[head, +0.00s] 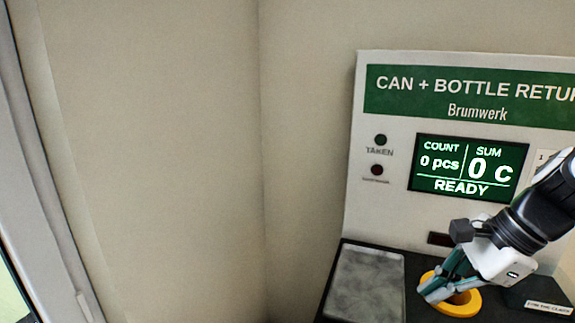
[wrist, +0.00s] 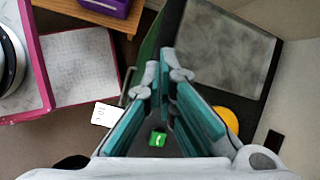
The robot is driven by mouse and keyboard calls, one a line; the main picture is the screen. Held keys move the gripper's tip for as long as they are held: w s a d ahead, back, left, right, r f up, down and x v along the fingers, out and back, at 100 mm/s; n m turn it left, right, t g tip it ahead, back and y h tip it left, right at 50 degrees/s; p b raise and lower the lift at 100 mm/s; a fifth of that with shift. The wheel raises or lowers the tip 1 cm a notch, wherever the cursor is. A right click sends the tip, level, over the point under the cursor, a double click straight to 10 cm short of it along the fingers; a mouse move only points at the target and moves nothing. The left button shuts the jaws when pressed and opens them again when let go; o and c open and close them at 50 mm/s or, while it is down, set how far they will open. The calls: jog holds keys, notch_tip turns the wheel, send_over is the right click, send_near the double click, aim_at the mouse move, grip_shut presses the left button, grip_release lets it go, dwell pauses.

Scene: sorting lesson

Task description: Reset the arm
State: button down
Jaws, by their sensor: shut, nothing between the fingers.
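My gripper (head: 432,290) comes in from the right in the head view, low in front of the return machine (head: 367,215). Its teal fingers are shut with nothing between them. In the wrist view the fingers of my gripper (wrist: 166,78) point up the picture, tips together. In the head view the fingers overlap a yellow ring (head: 462,307) on the machine's dark shelf. I cannot tell whether they touch it. Part of the yellow ring (wrist: 228,121) shows right of the fingers in the wrist view.
A grey mottled plate (head: 365,285) lies left of the ring. The machine's screen (head: 468,168) reads 0 pcs, 0 c, READY. The wrist view shows a purple box (wrist: 108,7) on a wooden surface and a pink-edged grey panel (wrist: 82,68).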

jog(key=s+a+r+n+t+h, duration=0.2)
jog(key=s+a+r+n+h, duration=0.2)
jog(key=n, duration=1.5)
jog(key=s+a+r, duration=0.3)
jog(key=a, duration=0.1)
jog(key=shift+s+a+r+h, duration=0.2)
jog(key=shift+s+r+h, duration=0.1)
jog(key=shift+s, duration=0.1)
